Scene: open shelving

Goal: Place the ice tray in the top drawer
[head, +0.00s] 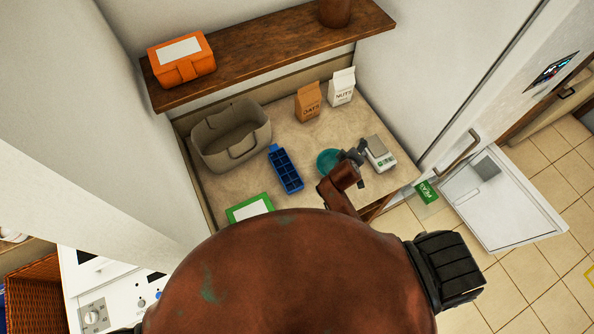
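A blue ice tray (286,170) with several dark compartments lies on the beige shelf, left of a teal bowl (329,161). A small dark gripper (359,152) at the end of a rust-brown arm link reaches over the shelf beside the bowl, near a white scale (379,153). I take it as my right gripper; it is apart from the ice tray, and its fingers are too small to read. My other gripper does not show. My large rust-brown body part hides the lower middle. I cannot identify the top drawer for certain.
A grey-beige basket (231,137), two food bags (308,101) (342,86) and a green-framed white item (250,208) share the shelf. An orange box (181,60) sits on the upper wooden shelf (270,45). A green peas packet (426,192) and a white panel (500,202) are at right.

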